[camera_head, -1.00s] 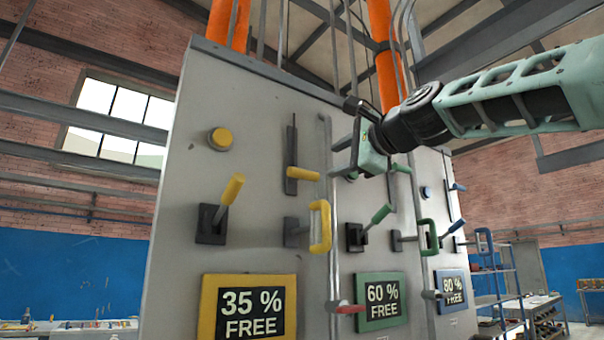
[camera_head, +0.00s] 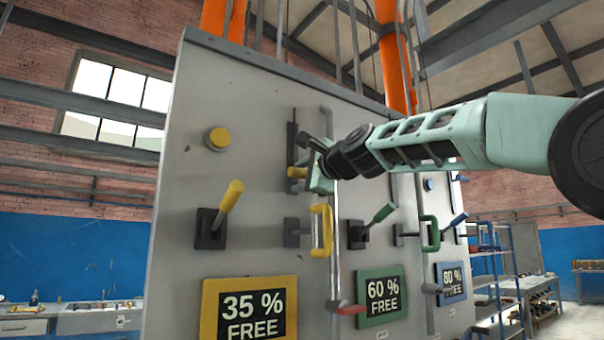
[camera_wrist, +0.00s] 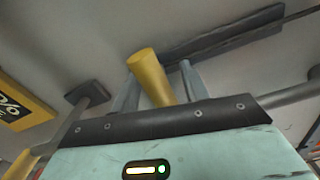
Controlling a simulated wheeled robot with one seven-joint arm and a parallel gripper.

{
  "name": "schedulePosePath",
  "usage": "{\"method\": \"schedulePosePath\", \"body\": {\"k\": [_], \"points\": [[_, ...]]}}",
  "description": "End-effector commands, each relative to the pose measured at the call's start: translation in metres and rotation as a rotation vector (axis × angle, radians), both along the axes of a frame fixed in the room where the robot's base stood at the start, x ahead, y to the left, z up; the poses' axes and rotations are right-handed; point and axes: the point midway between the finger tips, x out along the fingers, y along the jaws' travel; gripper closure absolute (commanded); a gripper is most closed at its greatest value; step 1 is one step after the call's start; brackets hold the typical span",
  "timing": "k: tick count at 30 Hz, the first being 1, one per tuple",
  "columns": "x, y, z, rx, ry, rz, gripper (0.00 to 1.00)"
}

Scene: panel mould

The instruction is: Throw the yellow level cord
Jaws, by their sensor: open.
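A short yellow handle (camera_head: 296,172) sticks out of a narrow upright black plate (camera_head: 292,140) in the yellow column of the grey panel (camera_head: 190,120). I see nothing that is clearly a cord. My gripper (camera_head: 316,172) is at this handle in the head view and hides part of it. In the wrist view the yellow handle (camera_wrist: 152,76) stands between the two open fingers of my gripper (camera_wrist: 158,88), with the black plate (camera_wrist: 225,35) behind. I cannot tell whether the fingers touch it.
Near it are a yellow-tipped lever (camera_head: 228,200), a yellow D-shaped handle (camera_head: 322,230) and a yellow button (camera_head: 217,138). A yellow-framed sign (camera_head: 250,308) is below. A grey vertical pipe (camera_head: 335,250) runs close by. Green and blue controls are to the right.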

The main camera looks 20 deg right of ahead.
Motion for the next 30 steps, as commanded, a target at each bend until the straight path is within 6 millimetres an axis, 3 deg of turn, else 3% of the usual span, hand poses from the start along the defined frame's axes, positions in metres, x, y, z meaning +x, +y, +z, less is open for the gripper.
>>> {"method": "schedulePosePath", "body": {"k": [4,9,17,30], "points": [[0.0,0.0,0.0,0.0,0.0,0.0,0.58],[0.0,0.0,0.0,0.0,0.0,0.0,1.0],[0.0,0.0,0.009,0.001,0.0,0.0,1.0],[-0.001,-0.001,0.077,0.003,-0.001,-0.001,1.0]]}}
